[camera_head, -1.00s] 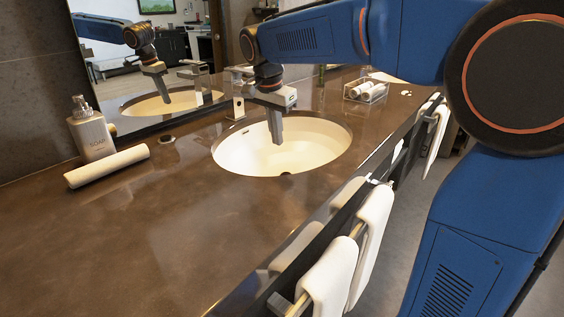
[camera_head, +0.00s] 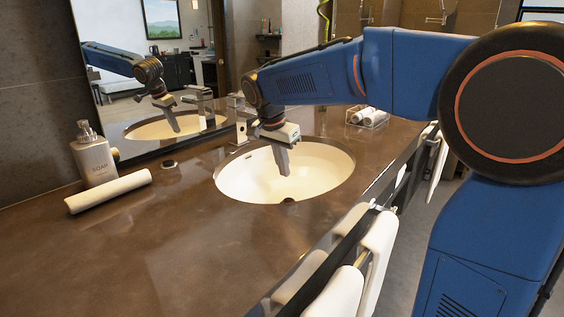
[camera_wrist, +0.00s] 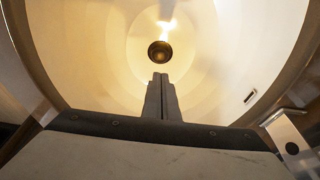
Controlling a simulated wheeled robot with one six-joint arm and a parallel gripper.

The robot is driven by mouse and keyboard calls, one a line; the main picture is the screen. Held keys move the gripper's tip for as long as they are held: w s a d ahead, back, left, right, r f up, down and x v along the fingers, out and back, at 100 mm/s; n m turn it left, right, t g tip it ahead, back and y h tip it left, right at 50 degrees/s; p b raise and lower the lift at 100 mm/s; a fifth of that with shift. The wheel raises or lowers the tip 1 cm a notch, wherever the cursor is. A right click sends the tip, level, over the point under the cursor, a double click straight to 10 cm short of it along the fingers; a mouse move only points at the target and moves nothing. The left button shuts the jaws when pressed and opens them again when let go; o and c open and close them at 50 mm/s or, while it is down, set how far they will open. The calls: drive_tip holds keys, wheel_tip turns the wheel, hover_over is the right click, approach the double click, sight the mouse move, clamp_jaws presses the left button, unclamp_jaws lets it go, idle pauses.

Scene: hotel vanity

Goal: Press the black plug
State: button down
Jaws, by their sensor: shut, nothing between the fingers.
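The black plug (camera_wrist: 160,53) is a dark round disc at the bottom of the white sink bowl (camera_wrist: 100,40). It lies just beyond my fingertips in the wrist view. In the head view, the plug (camera_head: 288,200) is a small dark spot, mostly cut off by the near rim of the sink (camera_head: 240,180). My gripper (camera_head: 285,172) points down into the bowl, slightly tilted, with its fingers together and empty. In the wrist view the fingertips (camera_wrist: 160,76) appear just below the plug; the gap in depth between them is unclear.
A faucet (camera_head: 240,120) stands behind the sink, near my wrist. A soap bottle (camera_head: 94,155) and a rolled white towel (camera_head: 108,191) are at left. Hanging towels (camera_head: 375,245) line the counter's front edge.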

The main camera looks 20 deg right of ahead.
approach(288, 199)
drive_tip(key=x, duration=0.5)
drive_tip(key=shift+d, duration=0.2)
drive_tip(key=shift+f, duration=0.55)
